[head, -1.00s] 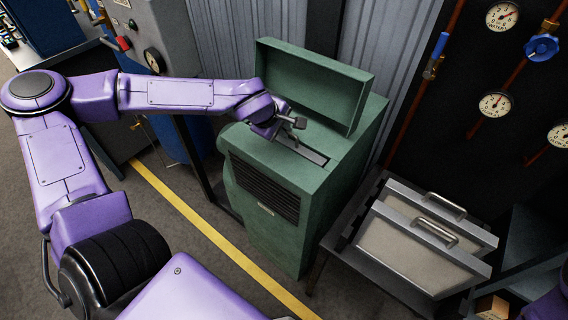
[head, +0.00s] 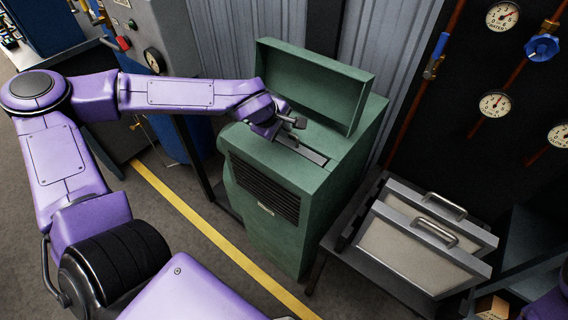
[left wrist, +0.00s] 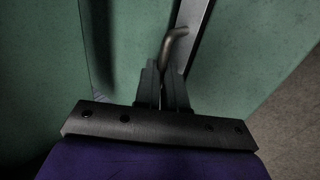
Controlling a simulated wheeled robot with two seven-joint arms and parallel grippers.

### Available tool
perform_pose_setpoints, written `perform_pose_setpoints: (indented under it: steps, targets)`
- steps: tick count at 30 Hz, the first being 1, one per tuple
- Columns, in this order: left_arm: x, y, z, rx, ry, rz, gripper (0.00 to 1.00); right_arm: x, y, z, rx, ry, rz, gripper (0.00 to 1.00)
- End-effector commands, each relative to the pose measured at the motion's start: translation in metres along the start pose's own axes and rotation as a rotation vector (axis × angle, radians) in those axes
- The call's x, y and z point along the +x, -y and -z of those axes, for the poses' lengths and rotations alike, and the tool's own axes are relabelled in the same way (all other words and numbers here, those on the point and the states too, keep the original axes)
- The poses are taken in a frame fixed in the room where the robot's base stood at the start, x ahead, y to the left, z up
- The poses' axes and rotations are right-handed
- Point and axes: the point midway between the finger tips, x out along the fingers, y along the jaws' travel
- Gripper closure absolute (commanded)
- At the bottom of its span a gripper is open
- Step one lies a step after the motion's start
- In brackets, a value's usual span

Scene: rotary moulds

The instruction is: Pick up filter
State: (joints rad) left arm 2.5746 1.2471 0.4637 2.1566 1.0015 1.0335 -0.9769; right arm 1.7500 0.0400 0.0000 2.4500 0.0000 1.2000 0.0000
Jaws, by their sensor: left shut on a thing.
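A filter (head: 313,156) sits in the top slot of the green machine (head: 270,225); only its grey top strip shows, the rest is hidden inside. In the left wrist view the strip (left wrist: 193,18) runs up from the fingers with a bent metal handle (left wrist: 175,42) on it. My left gripper (head: 297,123) is over the slot, and in the left wrist view its fingers (left wrist: 164,88) are shut on the handle. My right gripper is not in view.
The machine's green lid (head: 315,85) stands open behind the slot. Two pale framed panels with handles (head: 425,240) stand in a rack at the right. Gauges and pipes (head: 495,105) line the dark wall. A yellow line (head: 215,235) crosses the floor.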

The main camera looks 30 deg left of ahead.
Motion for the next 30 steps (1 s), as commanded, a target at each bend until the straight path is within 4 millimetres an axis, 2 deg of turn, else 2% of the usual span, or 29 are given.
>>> perform_pose_setpoints:
  steps: [10,14,20,30]
  targets:
    - [-0.002,-0.003,0.000,0.001,0.000,-0.005,1.00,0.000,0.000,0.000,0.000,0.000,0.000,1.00]
    - [-0.010,-0.008,0.000,-0.001,-0.001,-0.006,1.00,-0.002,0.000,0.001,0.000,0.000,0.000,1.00]
    - [-0.041,-0.029,0.000,-0.001,-0.002,-0.009,1.00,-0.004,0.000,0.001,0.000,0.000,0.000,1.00]
    - [-0.107,-0.072,0.001,0.000,-0.002,-0.007,1.00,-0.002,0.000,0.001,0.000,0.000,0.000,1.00]
